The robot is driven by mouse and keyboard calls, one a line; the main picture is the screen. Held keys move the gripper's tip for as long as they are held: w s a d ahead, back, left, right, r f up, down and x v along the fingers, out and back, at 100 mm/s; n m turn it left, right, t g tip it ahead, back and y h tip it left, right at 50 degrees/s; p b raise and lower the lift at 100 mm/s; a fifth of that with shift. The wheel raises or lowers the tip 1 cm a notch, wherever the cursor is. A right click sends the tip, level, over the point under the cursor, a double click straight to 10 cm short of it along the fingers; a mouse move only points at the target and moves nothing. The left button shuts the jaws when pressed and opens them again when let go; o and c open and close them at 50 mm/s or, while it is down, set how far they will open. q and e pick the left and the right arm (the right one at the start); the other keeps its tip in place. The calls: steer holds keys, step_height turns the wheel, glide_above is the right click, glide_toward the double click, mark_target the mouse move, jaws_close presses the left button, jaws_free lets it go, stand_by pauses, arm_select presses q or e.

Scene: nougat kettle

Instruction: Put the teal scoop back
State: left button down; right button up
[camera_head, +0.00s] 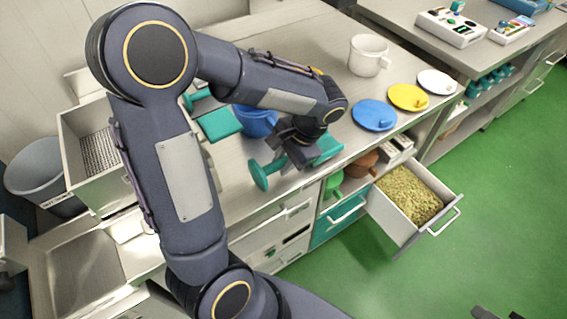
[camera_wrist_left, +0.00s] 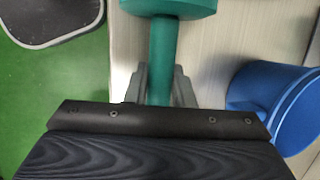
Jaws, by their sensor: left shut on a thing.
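The teal scoop (camera_head: 260,176) is in my left gripper (camera_head: 298,158). In the head view a round teal end shows left of the jaws and a wider teal part (camera_head: 328,148) right of them. In the left wrist view its teal handle (camera_wrist_left: 162,60) runs between the two grey fingers, with a wider teal end at the top. The scoop appears to be over the counter's front edge; the gap below is unclear. Dark pieces at the bottom right of the head view may be my right gripper (camera_head: 492,313), mostly cut off.
A blue container (camera_head: 255,122) and a flat teal piece (camera_head: 219,124) are behind the gripper. A white mug (camera_head: 368,55) and blue (camera_head: 374,115), yellow (camera_head: 408,97) and white (camera_head: 437,82) lids stand right. An open drawer (camera_head: 447,212) of granules juts over the green floor.

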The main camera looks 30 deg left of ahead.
arm_select(q)
steer(key=shift+f, duration=0.5)
steer(key=shift+f, duration=0.1)
steer(key=c, duration=1.2)
jaws_free()
steer(key=shift+c, duration=0.2)
